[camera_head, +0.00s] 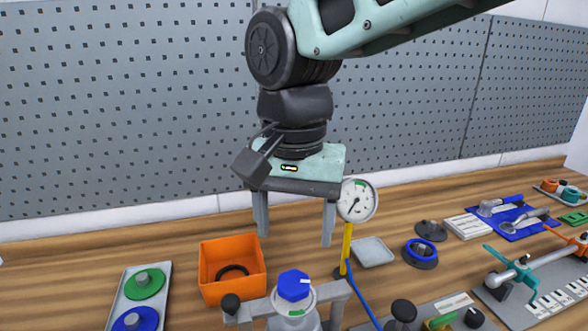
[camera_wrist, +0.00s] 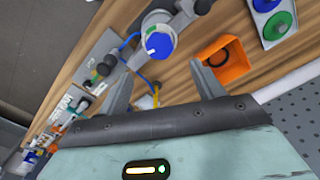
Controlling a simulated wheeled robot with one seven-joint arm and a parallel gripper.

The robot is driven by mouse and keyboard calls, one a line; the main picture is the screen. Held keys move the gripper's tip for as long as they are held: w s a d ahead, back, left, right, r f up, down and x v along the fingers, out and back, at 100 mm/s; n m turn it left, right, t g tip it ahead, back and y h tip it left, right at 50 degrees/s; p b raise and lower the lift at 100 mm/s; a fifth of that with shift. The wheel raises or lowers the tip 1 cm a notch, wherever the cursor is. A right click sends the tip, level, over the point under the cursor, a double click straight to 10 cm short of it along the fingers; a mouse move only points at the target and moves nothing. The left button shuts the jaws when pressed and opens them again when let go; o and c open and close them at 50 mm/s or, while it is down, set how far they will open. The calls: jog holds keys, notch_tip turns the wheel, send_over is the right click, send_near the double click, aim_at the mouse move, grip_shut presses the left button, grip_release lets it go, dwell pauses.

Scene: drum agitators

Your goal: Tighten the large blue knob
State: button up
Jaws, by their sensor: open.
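The large blue knob (camera_head: 294,286) is a faceted blue cap with a white mark, on top of a grey fixture (camera_head: 295,309) at the front centre of the bench. It also shows in the wrist view (camera_wrist: 159,45), above the gap between my fingers. My gripper (camera_head: 295,241) is open and empty, fingers pointing down, above and behind the knob and not touching it. In the wrist view my gripper (camera_wrist: 163,90) also shows its two fingers spread apart. The lower part of the fixture is cut off by the frame edge in the head view.
A dial gauge (camera_head: 357,200) on a yellow stem stands close to my right finger. An orange bin (camera_head: 232,270) holding a black ring is left of the knob. A tray (camera_head: 120,304) with green and blue discs lies further left. A perforated wall (camera_head: 120,110) stands behind the bench.

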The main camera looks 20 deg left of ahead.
notch_tip(320, 180, up, 9)
send_over(293, 280)
jog(key=shift+f+b, duration=0.2)
jog(key=shift+b, duration=0.1)
dwell(0.3)
notch_tip(293, 280, down, 18)
jog(key=n+p, duration=0.5)
jog(key=n, duration=0.9)
jog(key=shift+r, duration=0.1)
jog(key=c, duration=1)
